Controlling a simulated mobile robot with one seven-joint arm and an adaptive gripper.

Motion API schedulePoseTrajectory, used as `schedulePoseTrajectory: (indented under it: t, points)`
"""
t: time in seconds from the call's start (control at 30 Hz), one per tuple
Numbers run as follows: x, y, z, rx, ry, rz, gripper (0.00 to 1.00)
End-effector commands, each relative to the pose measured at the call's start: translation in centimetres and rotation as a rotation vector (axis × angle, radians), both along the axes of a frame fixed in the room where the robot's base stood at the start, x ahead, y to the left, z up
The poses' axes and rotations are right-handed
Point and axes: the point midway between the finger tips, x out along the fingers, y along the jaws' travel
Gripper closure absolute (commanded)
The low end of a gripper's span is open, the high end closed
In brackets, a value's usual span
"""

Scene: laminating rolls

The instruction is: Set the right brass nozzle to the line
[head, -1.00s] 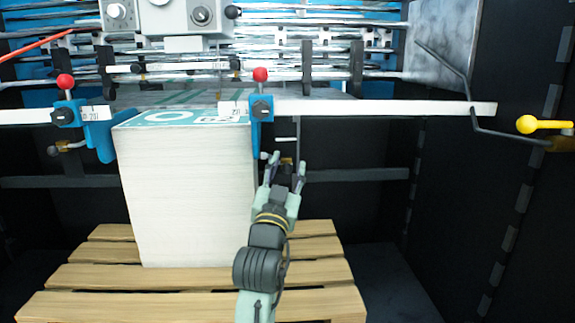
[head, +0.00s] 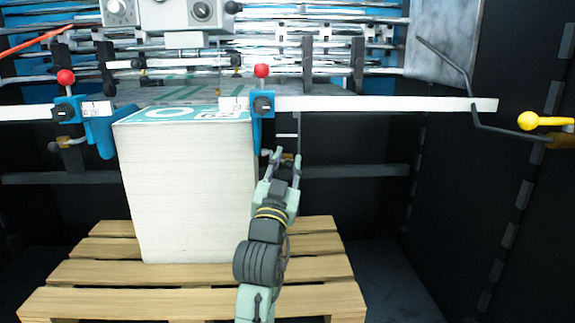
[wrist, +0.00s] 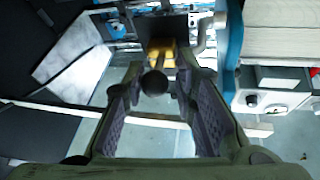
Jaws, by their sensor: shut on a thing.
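The right brass nozzle (head: 288,156) is small and sits below the right blue clamp (head: 263,108), mostly hidden by my gripper in the head view. In the wrist view the brass nozzle (wrist: 162,48) lies between my fingertips, with a round dark knob (wrist: 154,82) in front of it. My gripper (head: 287,160) is shut on the nozzle, a finger on each side. The left brass nozzle (head: 66,141) hangs below the left blue clamp (head: 68,108). I cannot make out a line on the right nozzle.
A tall stack of sheets (head: 190,190) on a wooden pallet (head: 310,270) stands left of my gripper. A white rail (head: 380,104) crosses above. Space right of my arm is clear.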

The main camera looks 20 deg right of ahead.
Motion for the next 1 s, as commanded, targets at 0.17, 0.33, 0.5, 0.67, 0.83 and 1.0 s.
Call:
schedulePoseTrajectory:
  t: [0.17, 0.33, 0.5, 0.67, 0.83, 1.0]
  points:
    - [-0.3, -0.6, -0.1, 0.001, 0.003, -0.015, 1.0]
    - [-0.3, -0.7, -0.1, 0.001, 0.003, -0.017, 1.0]
    - [-0.4, -0.8, 1.9, 0.002, 0.001, -0.018, 1.0]
    - [-0.4, -0.8, 4.9, 0.001, 0.0, -0.018, 1.0]
    - [-0.4, -0.8, 5.4, 0.002, 0.002, -0.019, 1.0]
    - [-0.4, -0.8, 5.3, 0.002, 0.001, -0.019, 1.0]
